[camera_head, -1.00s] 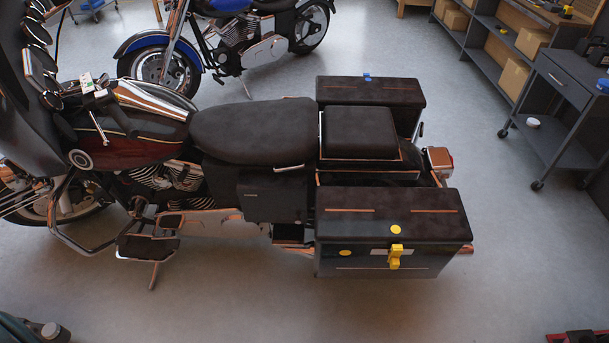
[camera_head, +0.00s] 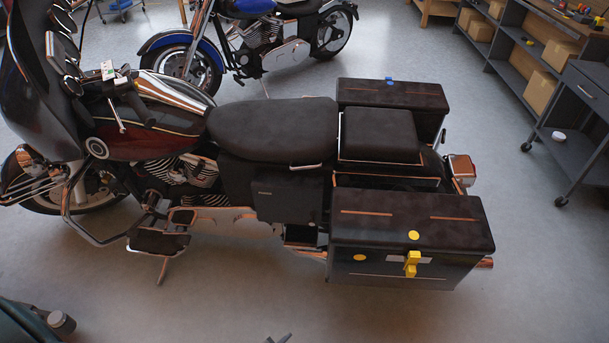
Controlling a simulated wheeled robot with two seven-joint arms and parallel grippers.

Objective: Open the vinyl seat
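The black vinyl seat (camera_head: 272,130) lies down flat on the dark red and black motorcycle in the middle of the view. A short chrome bar (camera_head: 307,166) shows at its near right edge. Behind the seat is a separate raised pad (camera_head: 379,130) with a chrome rim. The seat's underside is hidden. Neither of my grippers can be made out. A small dark shape (camera_head: 278,339) pokes in at the bottom edge, too little of it to identify.
Two black side cases flank the motorcycle's rear; the near one (camera_head: 410,226) has yellow latches. A blue motorcycle (camera_head: 250,40) stands behind. Shelving (camera_head: 530,50) and a dark cart (camera_head: 575,125) stand at right. The floor in front of the motorcycle is mostly clear.

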